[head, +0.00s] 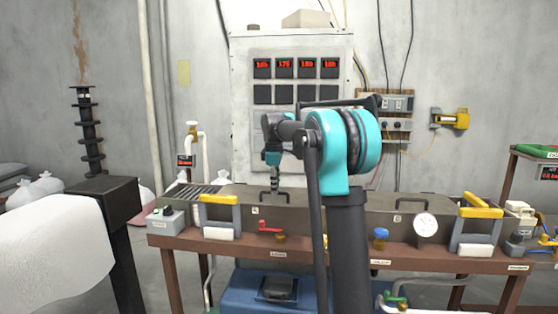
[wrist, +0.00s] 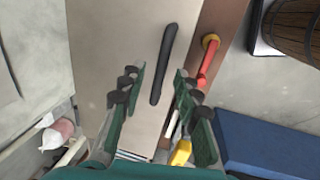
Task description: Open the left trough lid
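The long grey-brown trough (head: 345,215) stands on a brown bench. Its left lid (head: 236,192) looks shut and flat, with a dark bar handle that shows best in the wrist view (wrist: 164,62). My gripper (head: 275,183) is just above this handle in the head view. In the wrist view my gripper (wrist: 160,92) has its two fingers spread apart with nothing between the tips but the handle's near end, seen below or beyond them. I cannot tell whether the fingers touch the handle.
A red valve lever (head: 270,227) and yellow-handled clamps (head: 219,199) sit along the trough's front. The right lid has its own handle (head: 413,198). A control panel (head: 292,120) stands behind. A blue box (head: 250,290) is below.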

